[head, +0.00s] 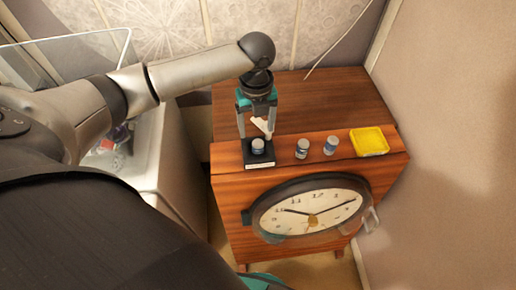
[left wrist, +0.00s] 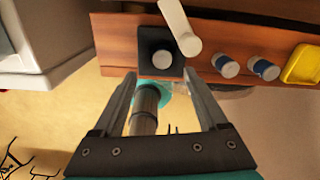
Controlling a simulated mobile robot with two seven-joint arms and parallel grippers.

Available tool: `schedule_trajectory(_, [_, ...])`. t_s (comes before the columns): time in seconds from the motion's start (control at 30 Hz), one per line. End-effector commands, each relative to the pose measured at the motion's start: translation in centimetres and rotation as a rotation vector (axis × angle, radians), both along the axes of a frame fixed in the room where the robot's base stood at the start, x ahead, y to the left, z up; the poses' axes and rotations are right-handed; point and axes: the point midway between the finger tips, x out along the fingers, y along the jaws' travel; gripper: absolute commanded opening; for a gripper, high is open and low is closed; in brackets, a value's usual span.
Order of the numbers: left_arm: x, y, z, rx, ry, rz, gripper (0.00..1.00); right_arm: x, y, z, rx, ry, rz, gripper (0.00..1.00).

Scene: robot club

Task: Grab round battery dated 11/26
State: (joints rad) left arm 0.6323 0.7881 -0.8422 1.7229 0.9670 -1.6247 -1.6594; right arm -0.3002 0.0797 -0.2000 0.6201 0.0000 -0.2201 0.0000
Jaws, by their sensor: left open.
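Three small round batteries stand along the front of a wooden cabinet top. One battery (head: 258,145) sits on a black holder (head: 259,164) with a pale label on its front edge; a second battery (head: 302,148) and a third battery (head: 331,145) stand to its right. No date is readable. My left gripper (head: 256,137) is open, pointing down over the black holder. In the left wrist view its fingers (left wrist: 160,80) are spread with nothing between the tips, and the holder's battery (left wrist: 162,59) lies just beyond them. My right gripper is not in view.
A white stick-like piece (left wrist: 180,27) rises beside the holder. A yellow tray (head: 369,141) sits at the right end of the cabinet (head: 330,98). A round clock (head: 312,208) is on its front. A wall is close on the right. The cabinet top behind is clear.

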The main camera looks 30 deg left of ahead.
Motion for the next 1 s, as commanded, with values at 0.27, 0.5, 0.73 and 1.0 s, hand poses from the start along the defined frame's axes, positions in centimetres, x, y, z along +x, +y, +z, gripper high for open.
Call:
schedule_trajectory(0.27, [0.0,-0.1,-2.3,-0.001,0.0,0.0,0.76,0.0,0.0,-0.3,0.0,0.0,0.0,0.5])
schedule_trajectory(0.5, [0.1,-0.4,-5.9,-0.001,0.001,0.0,0.76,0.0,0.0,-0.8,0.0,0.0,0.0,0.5])
schedule_trajectory(0.73, [0.1,-0.4,-6.9,-0.001,-0.002,-0.001,0.76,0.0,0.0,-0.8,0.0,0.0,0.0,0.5])
schedule_trajectory(1.0, [0.1,-0.4,-6.9,0.0,-0.003,-0.001,0.6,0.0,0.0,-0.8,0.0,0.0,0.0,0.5])
